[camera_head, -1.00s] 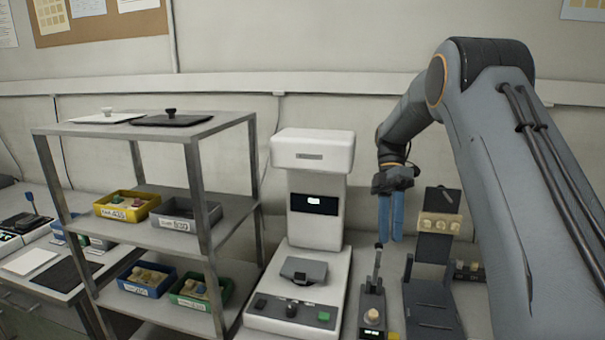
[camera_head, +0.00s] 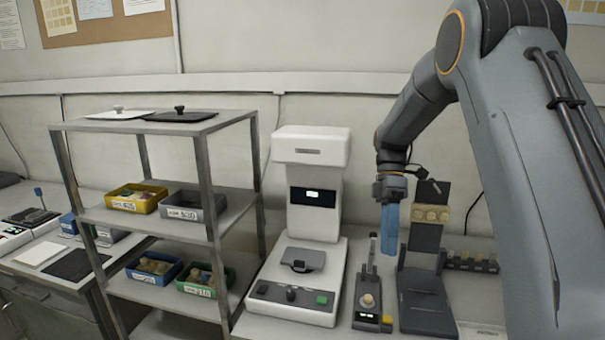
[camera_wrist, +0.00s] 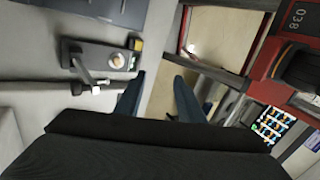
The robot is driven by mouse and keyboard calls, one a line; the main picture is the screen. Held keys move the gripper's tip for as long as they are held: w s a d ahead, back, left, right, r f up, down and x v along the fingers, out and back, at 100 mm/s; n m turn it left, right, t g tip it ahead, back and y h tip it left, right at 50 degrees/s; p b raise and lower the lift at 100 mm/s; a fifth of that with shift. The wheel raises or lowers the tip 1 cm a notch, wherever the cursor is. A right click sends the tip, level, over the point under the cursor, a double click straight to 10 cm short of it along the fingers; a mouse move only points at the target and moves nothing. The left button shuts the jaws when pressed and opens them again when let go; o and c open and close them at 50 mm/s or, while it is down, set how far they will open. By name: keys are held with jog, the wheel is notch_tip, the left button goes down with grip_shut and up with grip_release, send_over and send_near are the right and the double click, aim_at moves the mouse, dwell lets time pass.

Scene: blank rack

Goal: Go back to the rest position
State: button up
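My gripper (camera_head: 390,222) hangs with its blue fingers pointing down, above the bench between the white machine and the dark stand. In the wrist view my gripper (camera_wrist: 160,95) shows its two dark blue fingers spread apart, with nothing between them. It is open and empty. It touches nothing that I can see.
The white machine (camera_head: 318,150) stands left of my gripper. A small lever device (camera_head: 367,300) and a dark stand (camera_head: 424,290) are on the bench below. The metal rack (camera_head: 203,165) holds several bins, with two lids on top. A row of small dark blocks (camera_head: 470,262) lies right.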

jog(key=s+f+m+t, duration=0.3)
jog(key=s+m, duration=0.5)
jog(key=s, duration=0.2)
jog(key=s+a+f+m+t+h, duration=0.1)
jog(key=s+f+m+t, duration=0.2)
jog(key=s+m, duration=0.6)
jog(key=shift+s+f+t, duration=0.15)
jog(key=shift+s+t, duration=0.2)
jog(key=shift+t, duration=0.35)
